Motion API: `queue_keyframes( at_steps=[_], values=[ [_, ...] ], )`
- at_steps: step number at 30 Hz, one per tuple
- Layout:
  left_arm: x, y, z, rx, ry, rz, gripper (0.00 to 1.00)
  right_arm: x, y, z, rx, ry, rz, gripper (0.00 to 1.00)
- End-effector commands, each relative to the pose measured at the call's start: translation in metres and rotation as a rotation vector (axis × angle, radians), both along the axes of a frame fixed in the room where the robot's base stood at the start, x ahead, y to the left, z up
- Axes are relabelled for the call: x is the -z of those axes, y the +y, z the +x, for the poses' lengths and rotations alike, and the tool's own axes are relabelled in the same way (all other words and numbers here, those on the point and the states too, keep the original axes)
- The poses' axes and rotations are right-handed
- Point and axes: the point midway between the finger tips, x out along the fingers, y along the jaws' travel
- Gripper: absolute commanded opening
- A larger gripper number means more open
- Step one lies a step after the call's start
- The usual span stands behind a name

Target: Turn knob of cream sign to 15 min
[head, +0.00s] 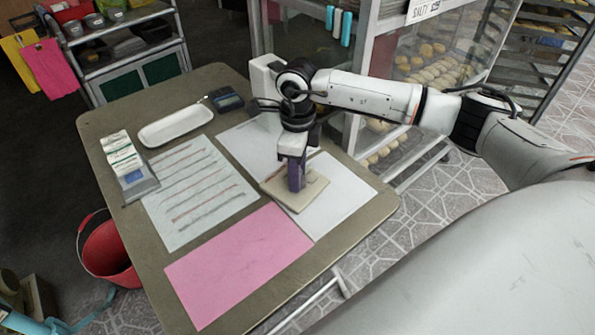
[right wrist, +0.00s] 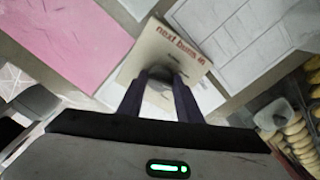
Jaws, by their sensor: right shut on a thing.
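The cream sign (head: 312,188) lies on white paper on the table, below my right gripper. In the right wrist view the sign (right wrist: 148,50) shows red print reading "next buns in". My right gripper (head: 296,184) points down onto the sign. In the right wrist view its two dark fingers (right wrist: 160,78) are close together over the sign, shut on the knob. The knob is mostly hidden between the fingertips, and its setting cannot be read. My left gripper is not in view.
A pink sheet (head: 240,265), a lined sheet (head: 200,190), a white tray (head: 176,127) and a card stack (head: 122,153) lie on the table (head: 105,125). A bun cabinet (head: 425,70) stands behind my right arm. A red bucket (head: 105,250) is at the table's left.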

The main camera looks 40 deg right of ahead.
Motion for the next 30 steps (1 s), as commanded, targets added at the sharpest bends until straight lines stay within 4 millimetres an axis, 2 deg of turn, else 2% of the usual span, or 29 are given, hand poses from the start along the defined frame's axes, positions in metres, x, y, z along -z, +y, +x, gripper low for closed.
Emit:
queue_keyframes(
  at_steps=[12, 29, 30],
  values=[
    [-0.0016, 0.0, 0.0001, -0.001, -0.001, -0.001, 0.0, -0.0011, 0.0002, 0.0007, 0.208, -0.002, 0.001, 0.1],
    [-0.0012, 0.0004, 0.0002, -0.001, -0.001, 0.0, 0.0, -0.0012, 0.0001, 0.0009, 0.242, -0.003, 0.001, 0.1],
    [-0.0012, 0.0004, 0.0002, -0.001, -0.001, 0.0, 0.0, -0.0013, 0.0001, 0.0009, 0.241, -0.003, 0.001, 0.35]
  ],
)
